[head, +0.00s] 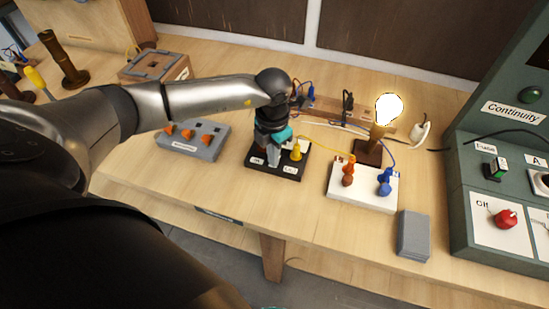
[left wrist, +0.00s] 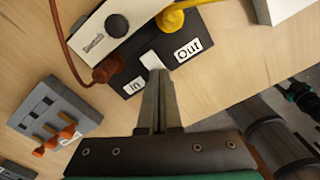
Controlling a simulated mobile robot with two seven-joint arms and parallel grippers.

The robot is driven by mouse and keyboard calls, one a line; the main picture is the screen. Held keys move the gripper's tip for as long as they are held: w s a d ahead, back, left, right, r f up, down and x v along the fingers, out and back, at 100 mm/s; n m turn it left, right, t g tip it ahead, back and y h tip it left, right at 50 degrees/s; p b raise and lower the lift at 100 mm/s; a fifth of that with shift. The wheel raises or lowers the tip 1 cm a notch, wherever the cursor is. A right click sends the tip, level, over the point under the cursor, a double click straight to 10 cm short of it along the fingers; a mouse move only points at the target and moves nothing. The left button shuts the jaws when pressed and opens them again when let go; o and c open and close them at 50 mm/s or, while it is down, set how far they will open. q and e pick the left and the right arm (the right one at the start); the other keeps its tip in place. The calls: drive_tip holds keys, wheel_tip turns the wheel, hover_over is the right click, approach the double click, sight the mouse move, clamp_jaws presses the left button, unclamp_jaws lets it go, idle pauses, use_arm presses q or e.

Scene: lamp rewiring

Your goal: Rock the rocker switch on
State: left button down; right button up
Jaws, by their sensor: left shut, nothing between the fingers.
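The black switch block (head: 262,168) sits on the bench with a yellow plug (head: 296,152) at its right. In the left wrist view the block (left wrist: 195,62) carries "In" and "Out" labels, with a small white rocker (left wrist: 151,60) between them. A brown plug (left wrist: 106,70) and the yellow plug (left wrist: 171,18) are in its two sides. My left gripper (head: 272,152) points down over the block; its shut, empty fingers (left wrist: 159,75) end at the rocker's edge. I cannot tell whether they touch it. The bulb (head: 389,108) on the lamp glows.
A white terminal block (head: 361,190) with orange and blue plugs stands right of the switch. A grey block with orange levers (head: 188,143) stands left. A grey box (head: 413,236) is at the front right, and a green continuity tester (head: 485,206) at the far right.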

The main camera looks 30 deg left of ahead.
use_arm(q)
wheel_tip(320, 180, up, 7)
drive_tip(key=p, duration=0.5)
drive_tip(key=shift+p, duration=0.3)
idle(0.4)
